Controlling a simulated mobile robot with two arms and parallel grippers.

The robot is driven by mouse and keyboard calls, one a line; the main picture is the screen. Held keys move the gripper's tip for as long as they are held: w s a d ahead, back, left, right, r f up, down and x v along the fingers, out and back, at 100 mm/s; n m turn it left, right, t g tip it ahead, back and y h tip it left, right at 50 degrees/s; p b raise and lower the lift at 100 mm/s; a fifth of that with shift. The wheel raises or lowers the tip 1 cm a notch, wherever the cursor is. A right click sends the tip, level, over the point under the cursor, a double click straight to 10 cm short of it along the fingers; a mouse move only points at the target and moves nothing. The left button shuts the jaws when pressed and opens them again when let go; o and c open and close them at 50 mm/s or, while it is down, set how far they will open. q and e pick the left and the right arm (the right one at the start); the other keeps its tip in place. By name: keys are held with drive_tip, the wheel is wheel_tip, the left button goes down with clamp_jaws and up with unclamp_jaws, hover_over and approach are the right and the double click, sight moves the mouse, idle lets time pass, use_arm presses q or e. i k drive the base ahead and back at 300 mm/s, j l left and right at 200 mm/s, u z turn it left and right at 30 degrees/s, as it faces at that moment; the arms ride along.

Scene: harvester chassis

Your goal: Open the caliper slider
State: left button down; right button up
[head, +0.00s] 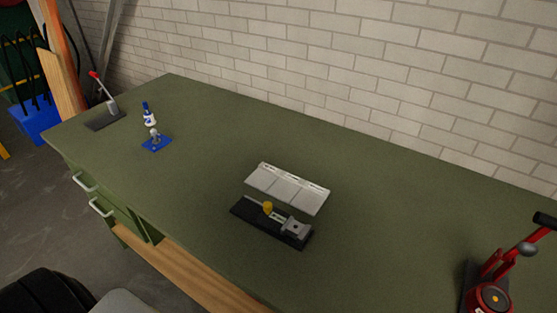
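What looks like the caliper (272,222) lies on the green workbench near the middle of the head view. It is a dark base with a grey metal block (296,229) at its right end and a yellow knob (268,208) near its middle. A thin grey bar runs along the left half. The gap between the slider and any fixed jaw is too small to tell. Neither of my grippers shows in the head view.
A pale sectioned plate (288,188) lies just behind the caliper. A blue-based fixture (156,143), a red-handled lever (104,96) and a red device (490,290) stand on the green workbench (400,220). A brick wall borders the back. Bench space left and right of the caliper is clear.

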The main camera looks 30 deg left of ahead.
sight(276, 220)
drive_tip(key=k+l+u, duration=0.1)
drive_tip(key=u, duration=0.85)
